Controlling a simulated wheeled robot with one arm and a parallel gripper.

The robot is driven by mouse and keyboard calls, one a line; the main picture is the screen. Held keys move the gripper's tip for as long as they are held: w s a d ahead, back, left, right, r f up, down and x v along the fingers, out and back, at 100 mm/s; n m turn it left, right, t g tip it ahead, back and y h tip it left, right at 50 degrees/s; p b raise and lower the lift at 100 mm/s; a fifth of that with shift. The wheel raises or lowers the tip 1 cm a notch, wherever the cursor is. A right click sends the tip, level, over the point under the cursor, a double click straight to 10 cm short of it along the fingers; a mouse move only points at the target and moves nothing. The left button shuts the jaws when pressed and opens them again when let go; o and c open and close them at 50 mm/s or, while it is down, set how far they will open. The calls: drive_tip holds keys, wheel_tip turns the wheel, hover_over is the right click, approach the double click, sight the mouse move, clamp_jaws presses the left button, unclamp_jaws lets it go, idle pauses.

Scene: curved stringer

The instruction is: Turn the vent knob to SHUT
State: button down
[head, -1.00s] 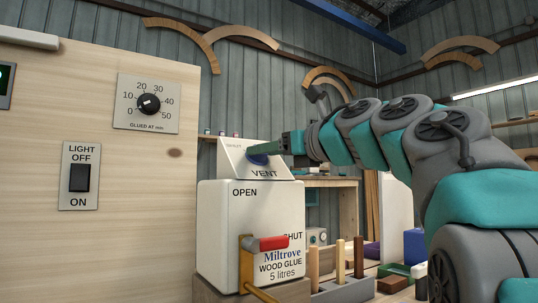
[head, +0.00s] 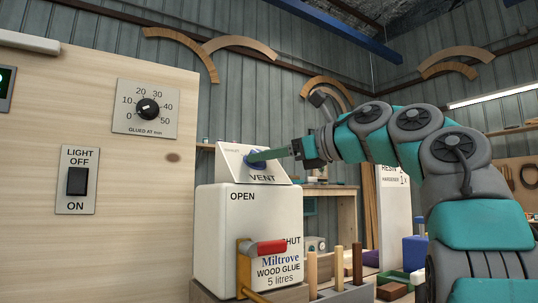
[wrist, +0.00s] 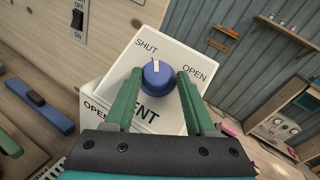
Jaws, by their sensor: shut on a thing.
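The vent knob (wrist: 158,76) is a round blue knob with a white pointer on a tilted white panel (wrist: 152,42). In the wrist view the panel reads SHUT at upper left and OPEN at right, and the pointer points up, close to the SHUT label. My gripper (wrist: 158,86) has its green fingers on either side of the knob, shut on it. In the head view the knob (head: 254,159) is partly hidden by my gripper (head: 262,156), which reaches in from the right.
The vent panel sits on a white Miltrove wood glue container (head: 222,234) with a red-handled tap (head: 265,247). A wooden board at left carries a glue dial (head: 148,109) and a light switch (head: 77,181). Wooden pegs (head: 338,267) stand at lower right.

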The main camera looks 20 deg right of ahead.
drive_tip(key=shift+s+a+f+n+g+y+p, duration=0.1)
drive_tip(key=shift+a+n+g+y+p, duration=0.3)
drive_tip(key=shift+n+g, duration=0.25)
idle(2.4)
drive_tip(key=shift+c, duration=1.9)
unclamp_jaws()
drive_tip(key=shift+a, duration=0.15)
drive_tip(key=shift+d+t, duration=0.25)
drive_tip(key=shift+d, duration=0.05)
drive_tip(key=shift+s+d, duration=0.1)
drive_tip(key=shift+d, duration=0.1)
drive_tip(key=v, duration=0.7)
drive_tip(key=shift+s+r, duration=0.15)
drive_tip(key=shift+r, duration=0.1)
